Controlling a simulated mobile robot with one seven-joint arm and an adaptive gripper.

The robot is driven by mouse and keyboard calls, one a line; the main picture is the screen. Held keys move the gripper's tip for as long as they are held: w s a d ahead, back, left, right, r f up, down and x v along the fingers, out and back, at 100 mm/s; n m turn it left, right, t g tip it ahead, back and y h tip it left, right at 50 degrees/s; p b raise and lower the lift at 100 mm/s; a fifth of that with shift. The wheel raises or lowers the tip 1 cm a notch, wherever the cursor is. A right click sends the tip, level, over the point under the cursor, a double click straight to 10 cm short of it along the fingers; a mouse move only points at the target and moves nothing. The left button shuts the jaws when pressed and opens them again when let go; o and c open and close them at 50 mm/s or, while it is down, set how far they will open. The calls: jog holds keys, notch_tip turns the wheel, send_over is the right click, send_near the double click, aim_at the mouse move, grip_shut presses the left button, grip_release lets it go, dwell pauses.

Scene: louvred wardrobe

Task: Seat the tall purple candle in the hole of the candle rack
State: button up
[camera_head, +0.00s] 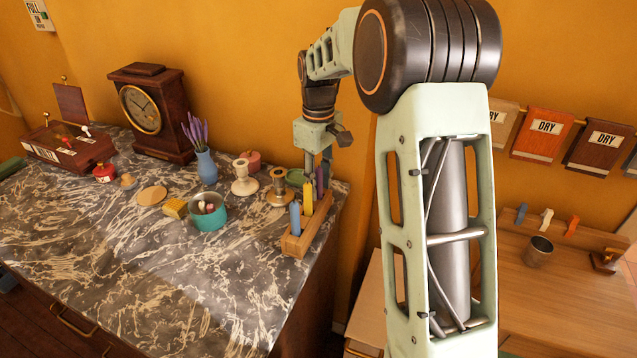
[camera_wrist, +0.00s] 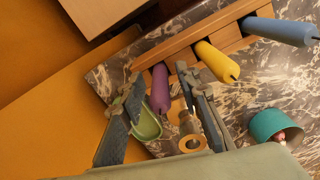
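The purple candle (camera_head: 320,181) stands at the far end of the wooden candle rack (camera_head: 293,247), beyond the yellow candle (camera_head: 308,197) and blue candle (camera_head: 295,219). In the wrist view the purple candle (camera_wrist: 160,90) lies between the two fingers of my gripper (camera_wrist: 158,78), with a visible gap on each side. My gripper is open and points down over the rack's far end. The candle's lower end meets the rack (camera_wrist: 228,43) in the wrist view; I cannot tell how deep it sits in its hole.
A green dish (camera_wrist: 147,125) and a brass candle holder (camera_head: 279,188) stand close beside the gripper. A white candlestick (camera_head: 244,178) and a teal pot (camera_head: 208,212) are farther left. The front of the marble top (camera_head: 130,280) is clear.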

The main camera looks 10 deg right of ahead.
notch_tip(320, 180, up, 12)
jog(key=shift+r, duration=0.2)
dwell(0.4)
